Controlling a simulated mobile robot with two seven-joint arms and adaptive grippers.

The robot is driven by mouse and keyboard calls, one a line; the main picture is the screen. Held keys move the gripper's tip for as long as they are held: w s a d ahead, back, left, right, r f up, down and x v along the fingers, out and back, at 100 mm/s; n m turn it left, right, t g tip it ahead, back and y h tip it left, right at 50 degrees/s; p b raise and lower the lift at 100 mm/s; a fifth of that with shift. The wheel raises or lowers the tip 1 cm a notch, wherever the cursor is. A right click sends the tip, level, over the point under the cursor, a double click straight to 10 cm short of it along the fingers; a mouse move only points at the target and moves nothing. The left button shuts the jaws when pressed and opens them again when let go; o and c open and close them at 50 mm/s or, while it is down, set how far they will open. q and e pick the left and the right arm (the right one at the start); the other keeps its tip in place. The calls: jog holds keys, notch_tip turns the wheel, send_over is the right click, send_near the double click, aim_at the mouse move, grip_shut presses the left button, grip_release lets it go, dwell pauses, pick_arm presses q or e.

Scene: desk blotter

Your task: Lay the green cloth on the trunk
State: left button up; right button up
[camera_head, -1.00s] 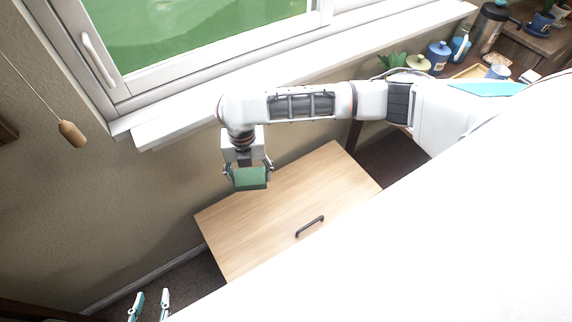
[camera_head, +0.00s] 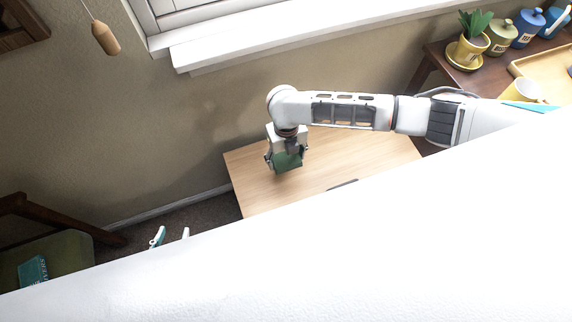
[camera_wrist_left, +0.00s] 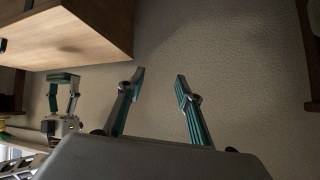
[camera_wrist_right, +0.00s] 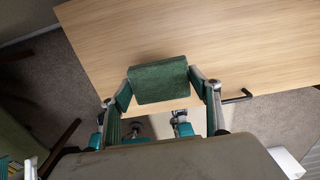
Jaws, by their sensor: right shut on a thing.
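The green cloth (camera_head: 287,162) is a small folded block between the fingers of my right gripper (camera_head: 286,158). The right wrist view shows the cloth (camera_wrist_right: 160,82) pinched from both sides over the trunk. The trunk (camera_head: 365,155) has a flat light-wood top and a dark handle (camera_head: 342,184); a white surface covers its near part in the head view. I cannot tell how high the cloth is above the top. My left gripper (camera_head: 170,237) is beside the trunk's left side, with its fingers apart and empty, as the left wrist view (camera_wrist_left: 158,90) also shows.
A wall and a white window sill (camera_head: 270,48) stand behind the trunk. A dark table with a potted plant (camera_head: 470,42), jars and a tray is at the far right. A wooden pull (camera_head: 105,38) hangs at left. A green-seated chair (camera_head: 45,262) stands lower left.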

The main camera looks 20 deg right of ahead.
aim_at(286, 158)
notch_tip(286, 158, down, 3)
jog(key=shift+r+b, duration=0.15)
jog(key=shift+b, duration=0.15)
jog(key=shift+f, duration=0.25)
notch_tip(286, 158, down, 4)
jog(key=shift+s+f+b, duration=0.15)
jog(key=shift+b, duration=0.75)
jog(key=shift+f, duration=0.5)
jog(key=shift+w+r, duration=0.15)
jog(key=shift+w, duration=0.05)
jog(key=shift+f, duration=0.2)
jog(key=o, duration=1)
pick_arm(q)
jog(key=shift+w+d+f, duration=0.15)
jog(key=shift+d+f, duration=0.2)
jog(key=shift+d, duration=0.05)
pick_arm(e)
jog(key=shift+o, duration=0.2)
